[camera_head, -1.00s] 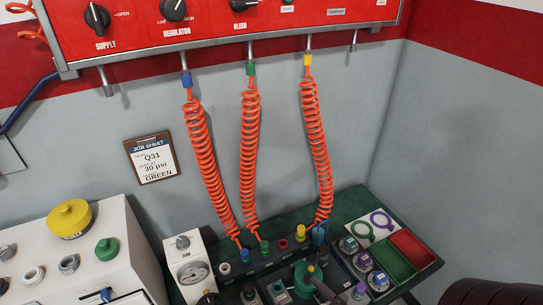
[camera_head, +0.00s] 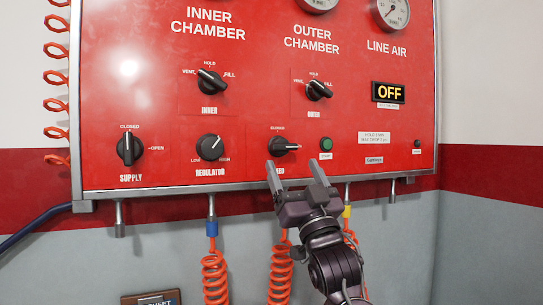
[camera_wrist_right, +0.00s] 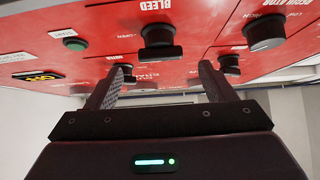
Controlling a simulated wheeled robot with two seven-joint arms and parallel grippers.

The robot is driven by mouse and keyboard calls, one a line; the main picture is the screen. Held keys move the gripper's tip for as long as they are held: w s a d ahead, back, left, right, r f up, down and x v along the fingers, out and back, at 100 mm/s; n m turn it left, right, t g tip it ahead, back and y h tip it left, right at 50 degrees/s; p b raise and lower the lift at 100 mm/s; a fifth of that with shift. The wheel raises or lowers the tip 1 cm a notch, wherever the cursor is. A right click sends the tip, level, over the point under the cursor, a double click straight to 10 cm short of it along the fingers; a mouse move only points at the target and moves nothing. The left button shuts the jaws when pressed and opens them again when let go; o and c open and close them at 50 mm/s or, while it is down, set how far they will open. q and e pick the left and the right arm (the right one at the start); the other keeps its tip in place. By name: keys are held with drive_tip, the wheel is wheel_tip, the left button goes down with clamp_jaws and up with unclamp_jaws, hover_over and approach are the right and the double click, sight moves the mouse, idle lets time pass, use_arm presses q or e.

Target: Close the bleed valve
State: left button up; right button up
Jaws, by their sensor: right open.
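The bleed valve knob (camera_head: 284,147) is a black knob low on the red panel in the head view. Its handle lies level, with the pale tip to the right, and small lettering sits above it. The BLEED label is partly hidden by my right gripper (camera_head: 296,174). That gripper is open and empty, its two fingers pointing up at the panel just below the knob. In the right wrist view the bleed knob (camera_wrist_right: 159,42) lies beyond and between the open fingertips (camera_wrist_right: 162,75), apart from them. My left gripper is not in view.
The regulator knob (camera_head: 210,147) is to the left, with the supply knob (camera_head: 129,148) beyond it. A green button (camera_head: 326,144) is close on the right. The inner (camera_head: 211,82) and outer (camera_head: 318,90) chamber knobs are above. Orange coiled hoses (camera_head: 281,275) hang below, near my arm.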

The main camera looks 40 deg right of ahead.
sight(286, 151)
drive_tip(key=p+x, duration=0.4)
drive_tip(key=x, duration=0.3)
drive_tip(key=shift+r, duration=0.2)
drive_tip(key=shift+c, duration=0.2)
drive_tip(key=shift+w+f+y, duration=0.1)
drive_tip(key=shift+y, duration=0.2)
drive_tip(key=c, duration=0.9)
